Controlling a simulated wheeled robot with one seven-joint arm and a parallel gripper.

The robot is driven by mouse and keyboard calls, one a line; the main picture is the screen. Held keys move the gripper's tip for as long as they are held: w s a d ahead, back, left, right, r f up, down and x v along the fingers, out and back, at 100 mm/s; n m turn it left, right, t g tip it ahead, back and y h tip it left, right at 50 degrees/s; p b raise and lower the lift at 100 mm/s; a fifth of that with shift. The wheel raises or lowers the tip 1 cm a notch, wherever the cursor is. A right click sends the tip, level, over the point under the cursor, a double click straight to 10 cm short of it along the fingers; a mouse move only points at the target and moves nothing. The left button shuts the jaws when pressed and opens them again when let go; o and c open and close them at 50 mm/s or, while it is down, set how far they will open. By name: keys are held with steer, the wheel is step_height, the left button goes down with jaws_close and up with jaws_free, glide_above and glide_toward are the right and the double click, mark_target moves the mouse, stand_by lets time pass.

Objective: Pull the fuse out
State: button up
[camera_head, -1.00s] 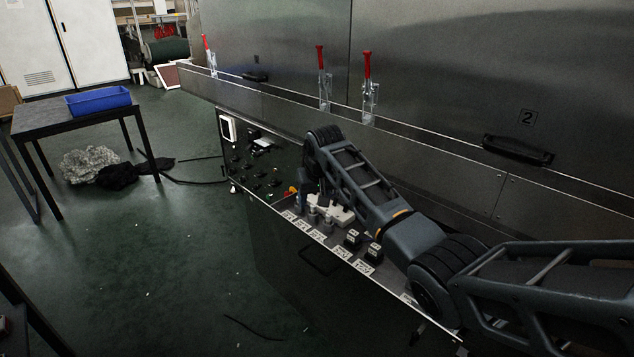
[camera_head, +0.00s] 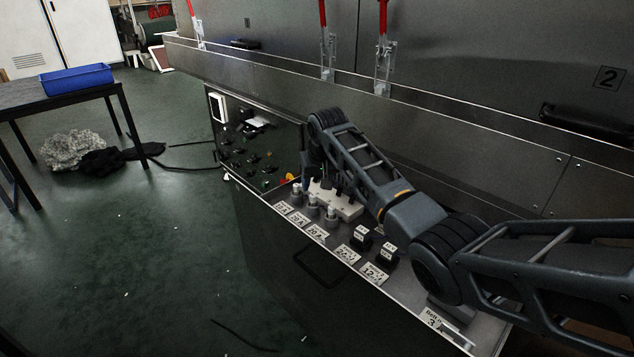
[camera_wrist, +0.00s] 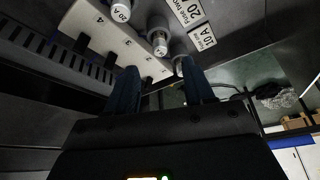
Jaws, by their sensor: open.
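Several grey cylindrical fuses stand in a row on the shelf of the control panel, behind labels reading 20 A and 10 A. In the head view one fuse (camera_head: 331,213) stands at the near end of the row. In the wrist view one fuse (camera_wrist: 158,40) stands ahead of my fingers, another fuse (camera_wrist: 120,11) is farther up, and a third (camera_wrist: 179,66) is partly hidden by the right finger.
A pale block (camera_head: 342,204) with dark slots stands close beside the fuses. Two dark plug-like parts (camera_head: 387,256) sit nearer on the shelf. The steel dryer wall with red-handled clamps (camera_head: 383,50) rises behind.

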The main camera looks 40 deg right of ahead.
mark_target(313, 196)
steer(key=b+x, duration=0.3)
steer(key=x, duration=0.4)
steer(key=shift+c, duration=0.3)
jaws_close()
stand_by(0.5)
